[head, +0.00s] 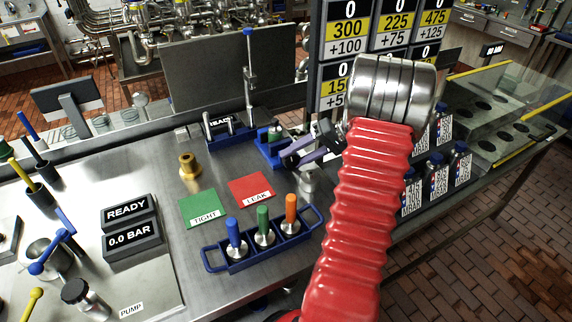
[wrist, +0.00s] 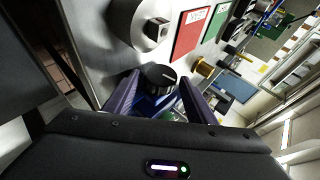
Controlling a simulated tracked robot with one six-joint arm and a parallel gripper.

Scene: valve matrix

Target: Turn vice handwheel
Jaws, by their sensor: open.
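The vice is blue and stands on the steel bench; in the head view its body (head: 268,152) is left of my gripper (head: 312,150), which partly hides it. In the wrist view the black, ridged round handwheel (wrist: 159,78) has a white mark line on its face. The blue vice body (wrist: 152,103) shows below it. My gripper (wrist: 160,84) is open, with one purple finger on each side of the handwheel. I cannot tell whether either finger touches it. The handwheel is not clear in the head view.
A silver cylinder (wrist: 150,26) stands close to the vice. Red LEAK (head: 251,190) and green TIGHT (head: 204,208) cards lie nearby, with a brass fitting (head: 189,166). A blue rack (head: 262,243) holds several coloured-handle tools. Bottles (head: 437,180) stand right of my arm.

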